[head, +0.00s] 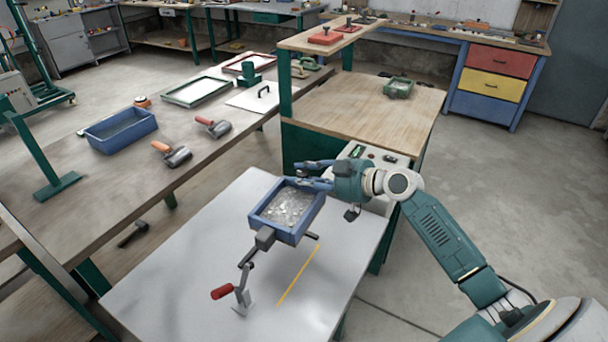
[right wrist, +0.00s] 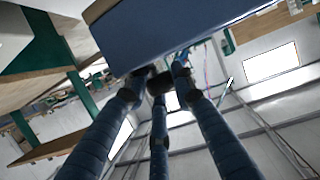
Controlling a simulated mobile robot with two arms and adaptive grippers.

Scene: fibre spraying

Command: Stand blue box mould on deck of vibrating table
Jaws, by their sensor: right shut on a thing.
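The blue box mould (head: 287,238), filled with a pale grey speckled mix, is over the light grey deck (head: 180,290) of the vibrating table. My right gripper (head: 312,175) is shut on the mould's far wall. In the right wrist view the mould's blue side (right wrist: 190,35) fills the top, above the dark fingers (right wrist: 165,75). I cannot tell whether the mould's base touches the deck. A clamp with a red handle (head: 222,292) stands on the deck in front of the mould, and its grey head overlaps the mould's near wall in the picture. My left gripper is not in view.
A yellow line (head: 298,277) marks the deck. The long bench at left holds another blue box (head: 121,141), rollers (head: 172,154) and frames (head: 197,91). A control panel (head: 370,155) sits beyond the deck, near a wooden bench (head: 350,110).

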